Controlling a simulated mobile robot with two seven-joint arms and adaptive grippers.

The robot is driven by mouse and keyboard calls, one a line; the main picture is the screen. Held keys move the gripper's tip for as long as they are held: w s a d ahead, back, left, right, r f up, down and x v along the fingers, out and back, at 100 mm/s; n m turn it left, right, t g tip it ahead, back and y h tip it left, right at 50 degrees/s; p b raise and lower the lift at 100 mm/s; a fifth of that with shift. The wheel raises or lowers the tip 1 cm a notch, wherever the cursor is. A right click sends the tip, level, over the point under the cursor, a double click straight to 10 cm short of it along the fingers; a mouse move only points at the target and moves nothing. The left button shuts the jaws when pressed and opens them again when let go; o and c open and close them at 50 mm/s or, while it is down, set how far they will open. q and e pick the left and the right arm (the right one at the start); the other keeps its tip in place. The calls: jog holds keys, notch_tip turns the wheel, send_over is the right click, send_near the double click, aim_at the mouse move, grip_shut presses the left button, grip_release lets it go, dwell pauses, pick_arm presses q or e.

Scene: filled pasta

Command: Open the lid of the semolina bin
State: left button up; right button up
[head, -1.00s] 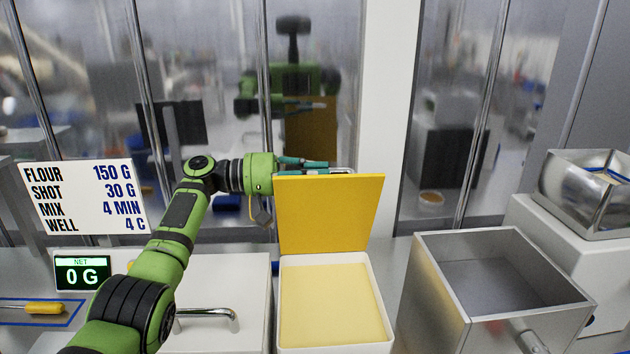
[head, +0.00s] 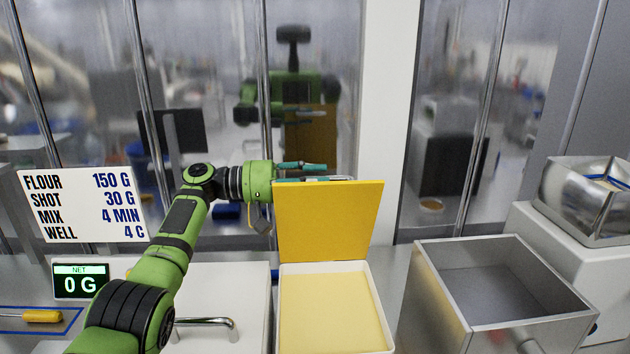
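The semolina bin (head: 375,309) is a white box in the lower middle of the head view, filled with pale yellow semolina (head: 331,312). Its yellow lid (head: 328,222) stands raised, nearly upright, at the bin's back edge. My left gripper (head: 326,173) is just above and behind the lid's top edge, pointing right. Its two fingers are apart, with nothing seen between them. The lower finger is partly hidden by the lid, so I cannot tell whether it touches the lid. My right gripper is not in view.
A white cabinet with a metal handle (head: 207,321) is left of the bin. An open metal box (head: 455,300) stands to the right. A scale display (head: 80,281) reads 0 G. A glass wall behind reflects my body.

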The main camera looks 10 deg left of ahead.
pick_arm(q)
jog(key=s+a, duration=0.1)
jog(key=a, duration=0.6)
jog(key=shift+s, duration=0.2)
